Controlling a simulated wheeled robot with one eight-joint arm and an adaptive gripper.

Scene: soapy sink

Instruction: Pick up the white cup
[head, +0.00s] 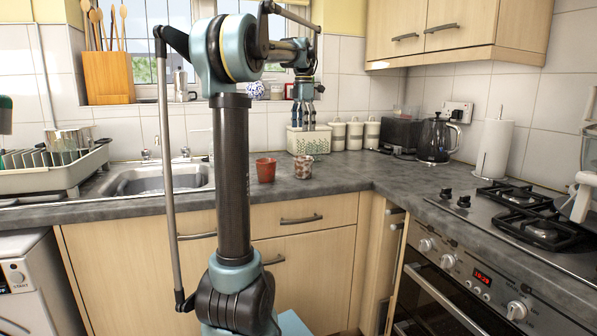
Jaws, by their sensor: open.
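A whitish cup with brownish-red patches (303,167) stands upright on the grey counter, to the right of the sink. A red-brown cup (265,170) stands upright just to its left, with a gap between them. My gripper (303,127) points down, above the whitish cup in the picture, with its fingers apart and nothing seen between them. The fingertips overlap the cream planter box behind in the picture. How far the gripper is from the cup in depth is hard to tell.
The cream planter box (309,142) and several lidded canisters (354,134) stand behind the cups against the tiles. The sink (160,180) and dish rack (50,172) are left. A kettle (435,138), paper roll (494,150) and hob (530,220) are right. Counter right of the cups is clear.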

